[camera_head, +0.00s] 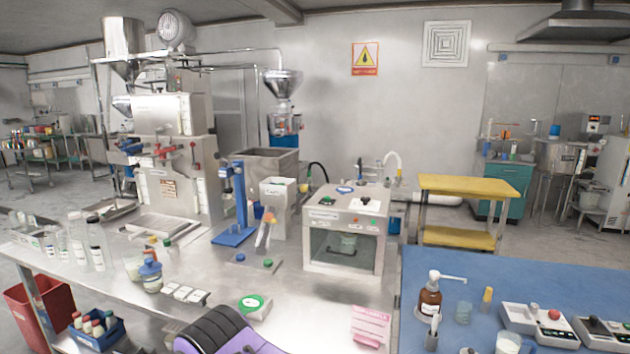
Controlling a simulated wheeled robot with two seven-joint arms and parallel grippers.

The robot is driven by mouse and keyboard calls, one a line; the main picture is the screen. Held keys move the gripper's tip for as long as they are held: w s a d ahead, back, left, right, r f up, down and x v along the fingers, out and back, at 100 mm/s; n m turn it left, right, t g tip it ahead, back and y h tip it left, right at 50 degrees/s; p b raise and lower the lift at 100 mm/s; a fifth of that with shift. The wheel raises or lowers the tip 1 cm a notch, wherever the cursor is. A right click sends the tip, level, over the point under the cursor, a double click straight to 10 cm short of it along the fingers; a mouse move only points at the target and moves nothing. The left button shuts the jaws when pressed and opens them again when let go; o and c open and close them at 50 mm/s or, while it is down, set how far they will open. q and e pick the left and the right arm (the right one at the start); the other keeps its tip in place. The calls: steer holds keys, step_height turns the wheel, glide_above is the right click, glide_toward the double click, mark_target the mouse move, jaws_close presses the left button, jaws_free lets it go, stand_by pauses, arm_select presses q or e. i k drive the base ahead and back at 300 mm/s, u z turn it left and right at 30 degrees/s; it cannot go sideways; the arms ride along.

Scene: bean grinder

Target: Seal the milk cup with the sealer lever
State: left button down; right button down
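I cannot tell for sure which cup is the milk cup. A small cup-like container (348,242) shows dimly behind the window of a white box-shaped machine (322,217) on the steel table. A blue upright stand (240,198) with a flat blue base stands left of that machine; it may be the sealer, but no lever shows clearly. A clear cup (133,266) stands at the table's left, beside a jar with a blue lid (151,276).
The steel table (300,300) has bare room at its front middle. Tall clear bottles (97,245) stand at the left. A blue-topped table (560,280) at the right holds a brown pump bottle (429,303).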

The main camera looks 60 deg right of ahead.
mark_target(304, 188)
steer(key=z, duration=1.3)
